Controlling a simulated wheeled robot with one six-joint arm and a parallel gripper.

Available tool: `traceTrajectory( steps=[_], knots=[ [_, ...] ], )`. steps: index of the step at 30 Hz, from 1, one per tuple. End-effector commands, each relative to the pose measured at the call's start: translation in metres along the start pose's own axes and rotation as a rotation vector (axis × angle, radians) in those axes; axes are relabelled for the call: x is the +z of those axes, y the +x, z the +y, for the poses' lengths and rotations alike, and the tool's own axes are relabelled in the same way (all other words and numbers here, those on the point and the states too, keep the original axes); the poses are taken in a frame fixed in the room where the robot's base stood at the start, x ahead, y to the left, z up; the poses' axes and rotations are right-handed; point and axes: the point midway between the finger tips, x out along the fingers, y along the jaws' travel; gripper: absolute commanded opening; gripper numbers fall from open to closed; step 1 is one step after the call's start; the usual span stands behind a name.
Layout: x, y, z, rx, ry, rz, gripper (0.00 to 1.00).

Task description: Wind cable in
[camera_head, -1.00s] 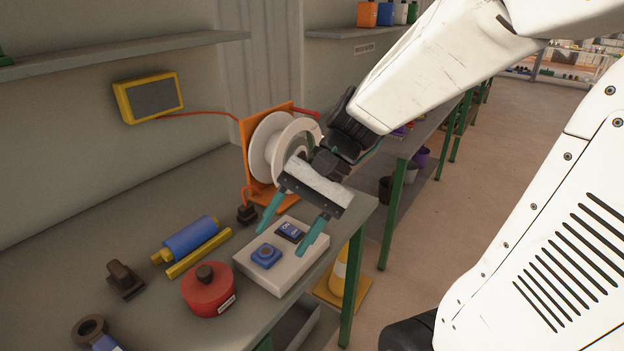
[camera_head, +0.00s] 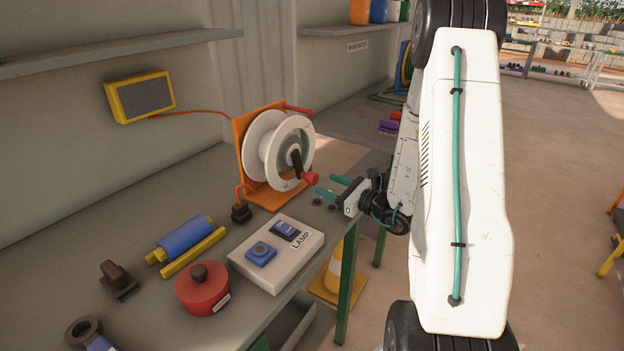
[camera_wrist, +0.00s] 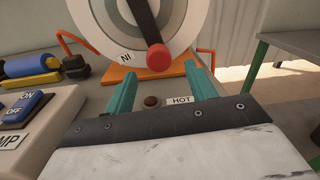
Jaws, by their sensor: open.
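The cable reel (camera_head: 262,140) is a white drum on an orange stand (camera_head: 268,200) at the bench's far end. Its black crank arm (camera_head: 295,160) slants down to a red knob (camera_head: 309,178). The wrist view shows the knob (camera_wrist: 158,57) close up, ahead of and between my fingertips. My gripper (camera_head: 328,186) is open and empty, its two teal fingers pointing left at the knob. I cannot tell whether they touch it. A short orange cable (camera_head: 240,190) hangs from the stand to a black plug (camera_head: 241,213) on the bench.
A white lamp switch box (camera_head: 262,272) stands in front of the reel. A red canister (camera_head: 203,290) and a blue roller (camera_head: 186,240) lie further left. A yellow-framed box (camera_head: 140,96) on the wall has a red cable running to the reel. Open floor lies right.

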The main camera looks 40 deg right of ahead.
Motion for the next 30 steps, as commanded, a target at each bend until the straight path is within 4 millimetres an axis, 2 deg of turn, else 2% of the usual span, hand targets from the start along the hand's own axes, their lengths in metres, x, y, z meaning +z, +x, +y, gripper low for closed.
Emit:
traceTrajectory(
  steps=[6, 12, 23, 29, 30],
  knots=[
    [0.001, 0.037, 0.002, 0.007, -0.003, -0.002, 0.56],
    [0.001, 0.061, 0.002, 0.007, -0.002, -0.001, 0.56],
    [0.001, 0.067, 0.002, 0.005, -0.002, -0.001, 0.56],
    [0.001, 0.067, 0.002, 0.005, -0.002, -0.001, 0.00],
    [0.001, 0.067, 0.002, 0.005, -0.002, -0.001, 0.00]
  ],
)
